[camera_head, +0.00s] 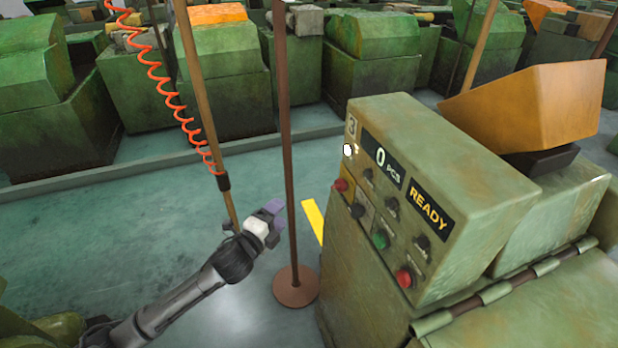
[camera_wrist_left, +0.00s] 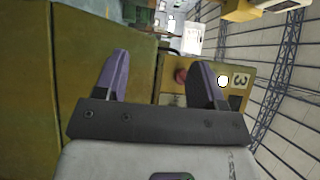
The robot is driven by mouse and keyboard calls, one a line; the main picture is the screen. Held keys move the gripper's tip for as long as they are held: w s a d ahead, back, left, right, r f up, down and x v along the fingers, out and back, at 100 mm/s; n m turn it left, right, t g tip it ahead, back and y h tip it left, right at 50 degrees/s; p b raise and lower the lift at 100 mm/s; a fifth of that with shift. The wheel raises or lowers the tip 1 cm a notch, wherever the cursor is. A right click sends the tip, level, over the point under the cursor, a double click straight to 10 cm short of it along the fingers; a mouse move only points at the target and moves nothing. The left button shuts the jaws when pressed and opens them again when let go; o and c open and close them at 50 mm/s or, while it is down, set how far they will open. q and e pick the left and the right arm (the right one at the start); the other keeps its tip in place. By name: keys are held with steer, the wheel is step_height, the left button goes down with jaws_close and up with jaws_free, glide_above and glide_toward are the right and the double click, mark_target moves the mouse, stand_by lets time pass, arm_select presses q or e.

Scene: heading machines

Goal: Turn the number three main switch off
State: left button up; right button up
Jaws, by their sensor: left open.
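The green control box (camera_head: 440,170) carries the label 3 (camera_head: 351,127), with a white round lamp below it. Which one is the main switch I cannot read. My left gripper (camera_head: 276,214) is open and empty, left of the box and apart from it. In the left wrist view its purple fingers (camera_wrist_left: 160,80) are spread, with the red knob (camera_wrist_left: 181,76) seen beyond them and the label 3 (camera_wrist_left: 240,80) right of the right finger. My right gripper is out of view.
A brown post (camera_head: 284,140) on a round base stands close beside my left gripper. A wooden pole (camera_head: 200,90) with an orange coiled hose (camera_head: 158,75) stands to its left. Green and red buttons are lower on the panel. Green machines line the back; the left floor is clear.

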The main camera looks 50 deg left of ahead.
mark_target(333, 187)
arm_select(q)
steer(key=d+r+m+t+h, duration=0.3)
steer(key=d+m+h, duration=0.35)
steer(key=m, duration=0.45)
steer(key=shift+m+h, duration=0.45)
steer(key=shift+m, duration=0.45)
steer(key=x, duration=0.7)
steer(key=a+r+x, duration=0.1)
steer(key=x, duration=0.3)
steer(key=shift+d, duration=0.1)
steer(key=shift+x, duration=1.05)
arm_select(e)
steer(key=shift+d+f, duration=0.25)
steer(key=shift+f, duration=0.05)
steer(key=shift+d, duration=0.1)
